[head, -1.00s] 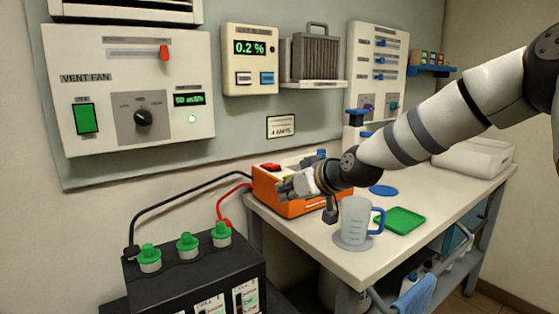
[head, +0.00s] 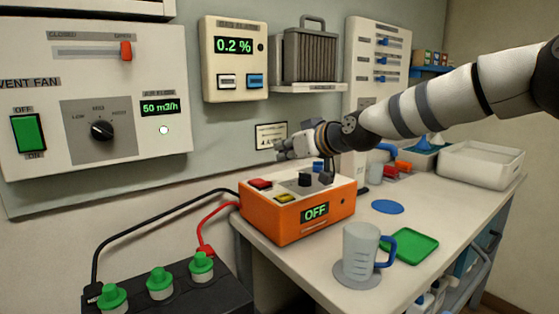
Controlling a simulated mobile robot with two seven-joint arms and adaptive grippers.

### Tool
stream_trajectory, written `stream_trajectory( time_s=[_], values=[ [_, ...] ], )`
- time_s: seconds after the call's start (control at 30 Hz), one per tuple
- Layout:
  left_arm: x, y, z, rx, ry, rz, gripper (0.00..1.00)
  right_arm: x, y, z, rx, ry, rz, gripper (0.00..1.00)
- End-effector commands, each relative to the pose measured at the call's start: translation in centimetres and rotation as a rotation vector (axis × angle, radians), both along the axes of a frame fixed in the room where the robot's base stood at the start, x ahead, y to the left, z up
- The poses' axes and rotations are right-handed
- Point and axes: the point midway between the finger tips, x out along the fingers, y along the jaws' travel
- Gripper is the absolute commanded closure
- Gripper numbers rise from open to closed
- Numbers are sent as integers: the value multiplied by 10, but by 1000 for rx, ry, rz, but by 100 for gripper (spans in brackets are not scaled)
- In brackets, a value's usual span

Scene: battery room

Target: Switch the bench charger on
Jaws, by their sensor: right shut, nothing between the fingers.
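The bench charger (head: 272,222) is an orange box with a pale top on the near left corner of the bench. Its front display (head: 315,212) reads OFF in green. On its top are a red rocker or button (head: 261,184), a yellow button (head: 285,198), a black knob (head: 305,179) and a blue part (head: 318,167) behind. My right gripper (head: 282,150) is shut and empty, above the back of the charger and apart from the red control, pointing left. My left gripper is not in view.
A clear jug (head: 358,250) with a blue handle stands on a grey disc in front. A green tray (head: 411,246) and blue disc (head: 388,207) lie to its right. Red and black cables run from the charger to the battery (head: 220,292). The vent fan panel (head: 90,80) is on the wall.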

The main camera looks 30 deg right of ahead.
Motion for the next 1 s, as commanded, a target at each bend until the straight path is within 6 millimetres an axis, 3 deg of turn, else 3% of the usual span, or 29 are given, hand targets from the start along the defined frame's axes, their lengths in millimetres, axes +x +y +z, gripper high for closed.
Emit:
stream_trajectory(
  time_s=[0.2, 0.37, 0.7, 1.0],
  values=[
    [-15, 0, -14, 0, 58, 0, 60, 47, 6, -31, -1, 16, 0, 100],
    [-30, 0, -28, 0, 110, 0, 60, 79, 11, -45, -1, 17, -1, 100],
    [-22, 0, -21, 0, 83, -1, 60, 68, 9, -68, 1, 1, 0, 100],
    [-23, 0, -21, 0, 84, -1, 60, 68, 9, -69, 1, 2, 0, 100]
  ],
)
